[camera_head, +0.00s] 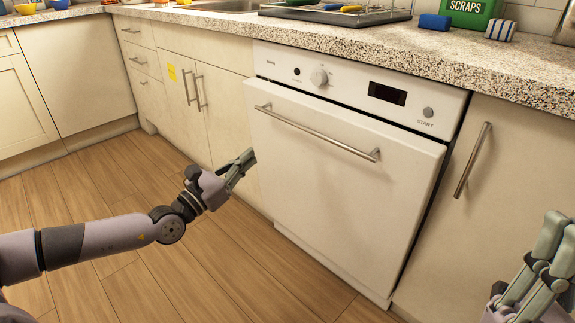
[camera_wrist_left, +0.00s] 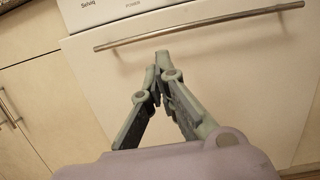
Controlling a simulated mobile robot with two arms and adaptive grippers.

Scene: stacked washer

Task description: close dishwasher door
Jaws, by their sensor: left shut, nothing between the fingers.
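The white dishwasher door (camera_head: 340,190) stands under the counter, with a metal bar handle (camera_head: 315,132) across its upper part. Its top edge sticks out a little in front of the control panel (camera_head: 360,90), so it looks slightly ajar. My left gripper (camera_head: 246,163) is shut and empty, near the door's left edge in the head view. In the left wrist view its fingertips (camera_wrist_left: 163,66) meet in front of the door (camera_wrist_left: 230,85), below the handle (camera_wrist_left: 200,22). Contact cannot be made out. My right gripper (camera_head: 556,232) is at the lower right, partly cut off by the frame.
A speckled counter (camera_head: 350,45) runs above, holding a dish rack (camera_head: 335,14), a blue sponge (camera_head: 434,22) and a green scraps bin (camera_head: 468,12). A cabinet with a vertical handle (camera_head: 472,160) stands right of the dishwasher. The wooden floor (camera_head: 150,180) is clear.

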